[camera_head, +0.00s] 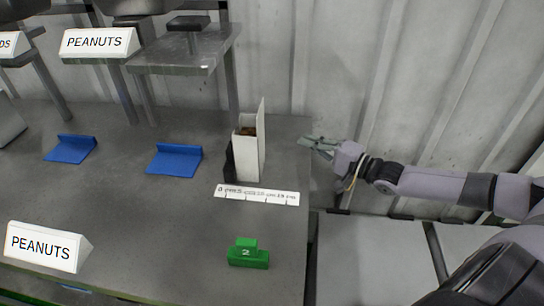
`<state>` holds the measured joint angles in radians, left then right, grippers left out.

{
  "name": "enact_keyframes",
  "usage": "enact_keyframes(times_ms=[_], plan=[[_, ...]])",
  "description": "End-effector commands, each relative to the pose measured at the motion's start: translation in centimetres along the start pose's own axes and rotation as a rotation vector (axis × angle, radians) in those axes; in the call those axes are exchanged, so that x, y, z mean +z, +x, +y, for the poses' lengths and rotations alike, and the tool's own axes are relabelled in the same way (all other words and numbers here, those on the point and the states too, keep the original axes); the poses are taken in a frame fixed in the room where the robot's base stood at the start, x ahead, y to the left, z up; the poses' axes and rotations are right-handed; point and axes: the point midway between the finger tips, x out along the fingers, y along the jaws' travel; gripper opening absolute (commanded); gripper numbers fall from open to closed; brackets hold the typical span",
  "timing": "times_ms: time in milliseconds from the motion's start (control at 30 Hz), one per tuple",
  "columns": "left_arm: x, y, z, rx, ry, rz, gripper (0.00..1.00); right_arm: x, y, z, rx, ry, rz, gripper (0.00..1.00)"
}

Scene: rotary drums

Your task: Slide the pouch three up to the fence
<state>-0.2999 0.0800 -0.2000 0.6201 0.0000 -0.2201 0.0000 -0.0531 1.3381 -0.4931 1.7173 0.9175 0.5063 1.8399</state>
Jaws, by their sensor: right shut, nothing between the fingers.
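A white upright open-topped pouch or carton (247,155) with brown contents stands near the right end of the grey table. A dark upright piece (229,165) shows at its left side; I cannot tell whether it is the fence or whether the two touch. No number three is readable on the white container. My right gripper (306,141) is shut and empty, to the right of the container and apart from it, around the table's right edge. My left gripper is not in view.
A white ruler strip (257,194) lies in front of the container. A green block marked 2 (248,254) sits nearer. Two blue angled pieces (175,160) (70,149) lie left. A PEANUTS sign (46,247) stands front left. A raised metal shelf (183,50) is behind.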

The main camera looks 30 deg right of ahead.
Motion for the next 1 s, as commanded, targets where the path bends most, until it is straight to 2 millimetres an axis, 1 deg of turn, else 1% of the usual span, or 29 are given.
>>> enact_keyframes(times_ms=[33,200,333,700,1000], plan=[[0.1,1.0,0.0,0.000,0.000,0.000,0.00,0.0,0.0,0.9,-0.001,-0.001,0.000,0.00],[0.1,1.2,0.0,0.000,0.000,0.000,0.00,0.0,0.3,1.1,-0.002,-0.001,0.000,0.00],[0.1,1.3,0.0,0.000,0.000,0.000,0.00,-0.1,1.4,0.9,-0.005,0.000,0.001,0.00],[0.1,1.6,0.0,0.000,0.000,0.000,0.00,0.0,6.6,0.8,-0.006,-0.001,0.001,0.00],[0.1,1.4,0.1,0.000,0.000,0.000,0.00,0.0,9.9,0.9,-0.003,0.000,0.000,0.00]])
